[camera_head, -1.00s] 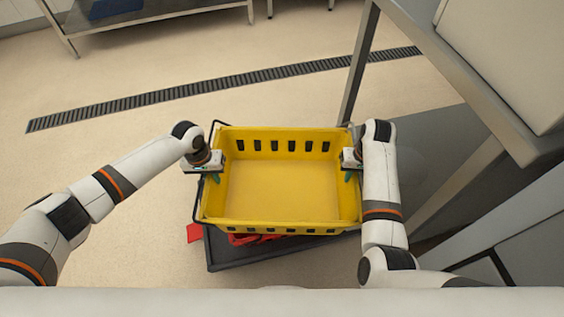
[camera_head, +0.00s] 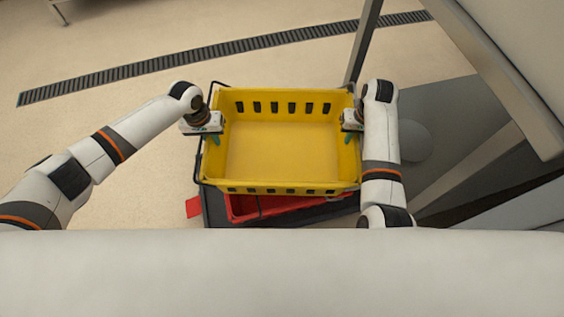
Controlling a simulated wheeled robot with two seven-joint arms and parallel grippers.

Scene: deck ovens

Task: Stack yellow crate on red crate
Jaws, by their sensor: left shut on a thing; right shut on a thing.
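The yellow crate (camera_head: 285,181) is empty and held level between my two grippers in the head view. My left gripper (camera_head: 212,135) is shut on its left side wall. My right gripper (camera_head: 350,135) is shut on its right side wall. The red crate (camera_head: 240,207) lies below the yellow one. Only its near part shows; the yellow crate hides the rest, so I cannot tell whether the two touch.
A dark cart or platform (camera_head: 214,211) is under the red crate. A steel table frame (camera_head: 490,70) stands close on the right, near my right arm. Open floor (camera_head: 110,110) with a drain grate (camera_head: 200,53) lies to the left and behind.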

